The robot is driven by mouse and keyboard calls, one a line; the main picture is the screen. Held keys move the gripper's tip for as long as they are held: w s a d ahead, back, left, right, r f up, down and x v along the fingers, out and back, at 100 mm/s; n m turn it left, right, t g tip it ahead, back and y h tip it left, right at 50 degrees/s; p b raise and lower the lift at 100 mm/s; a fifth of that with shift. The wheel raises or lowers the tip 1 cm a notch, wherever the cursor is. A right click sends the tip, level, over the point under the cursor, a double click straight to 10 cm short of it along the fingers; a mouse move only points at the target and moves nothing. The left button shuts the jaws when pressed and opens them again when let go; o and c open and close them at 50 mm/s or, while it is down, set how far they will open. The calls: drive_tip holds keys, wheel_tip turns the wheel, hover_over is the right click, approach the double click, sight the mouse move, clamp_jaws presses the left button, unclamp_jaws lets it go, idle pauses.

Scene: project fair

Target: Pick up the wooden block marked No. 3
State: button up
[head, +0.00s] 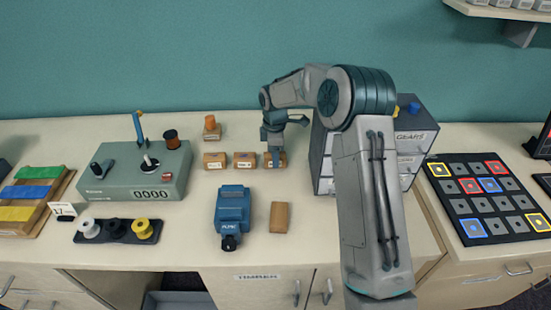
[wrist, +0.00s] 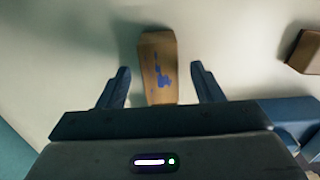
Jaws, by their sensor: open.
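Three small wooden blocks with pale labels stand in a row on the bench in the head view: a left one (head: 214,161), a middle one (head: 244,161) and a right one (head: 281,161). The labels are too small to read surely, so I cannot tell which is No. 3. My gripper (head: 273,157) points down at the right block and partly hides it. In the wrist view my gripper (wrist: 159,70) is open, with a wooden block (wrist: 148,88) bearing blue marks between its fingers. Gaps show on both sides of that block.
A plain wooden block (head: 279,217) lies nearer the front, beside a blue device (head: 233,205). A grey drawer cabinet (head: 323,172) stands close right of my gripper. A block with an orange top (head: 211,130) stands behind the row; a green counter box (head: 135,175) is left.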

drive_tip(key=c, duration=1.1)
